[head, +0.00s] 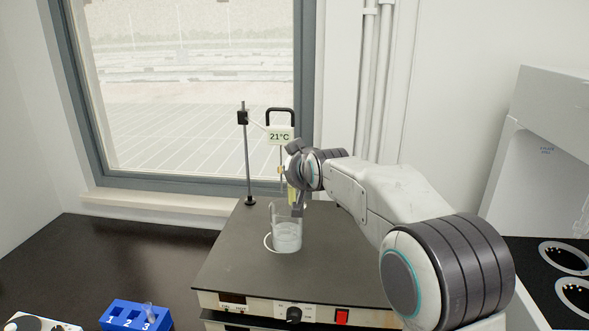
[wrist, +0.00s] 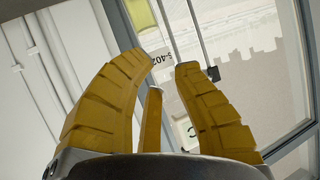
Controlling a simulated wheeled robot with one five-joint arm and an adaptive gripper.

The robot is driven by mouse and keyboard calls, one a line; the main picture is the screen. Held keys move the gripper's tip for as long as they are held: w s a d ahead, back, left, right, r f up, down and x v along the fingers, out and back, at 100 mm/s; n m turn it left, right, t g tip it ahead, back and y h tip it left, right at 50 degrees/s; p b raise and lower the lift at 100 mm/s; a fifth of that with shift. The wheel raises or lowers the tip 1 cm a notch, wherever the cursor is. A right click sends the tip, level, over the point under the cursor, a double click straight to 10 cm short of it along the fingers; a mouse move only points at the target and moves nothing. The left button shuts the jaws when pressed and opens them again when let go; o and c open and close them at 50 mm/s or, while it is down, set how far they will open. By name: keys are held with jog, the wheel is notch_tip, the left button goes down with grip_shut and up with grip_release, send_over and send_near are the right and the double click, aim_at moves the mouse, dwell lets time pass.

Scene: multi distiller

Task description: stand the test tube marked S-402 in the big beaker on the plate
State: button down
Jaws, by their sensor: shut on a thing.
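My gripper (head: 295,198) is over the big beaker at its back right side, pointing down. A yellow-green part shows at the top of that view. In the head view the tube is mostly hidden by the gripper. The big beaker (head: 287,238) is clear glass, partly filled with clear liquid, and stands on the dark plate (head: 235,257). I cannot tell whether the tube's lower end is inside the beaker.
A stand (head: 247,165) rises behind the beaker, and a 21°C display (head: 280,136) hangs close to my gripper. A blue rack (head: 135,317) numbered 1 to 3 sits front left with a tube (head: 149,310) at slot 3. The plate's left side is clear.

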notch_tip(320, 180, down, 9)
jog(key=b, duration=0.7)
jog(key=shift+s+r, duration=0.2)
jog(key=shift+s, duration=0.05)
dwell(0.3)
jog(key=c, duration=1.1)
grip_release()
jog(key=shift+f, duration=0.15)
jog(key=shift+o, duration=0.2)
jog(key=shift+s+f, duration=0.1)
jog(key=shift+f, duration=0.1)
jog(key=shift+r+p, duration=1.85)
jog(key=shift+r, duration=1)
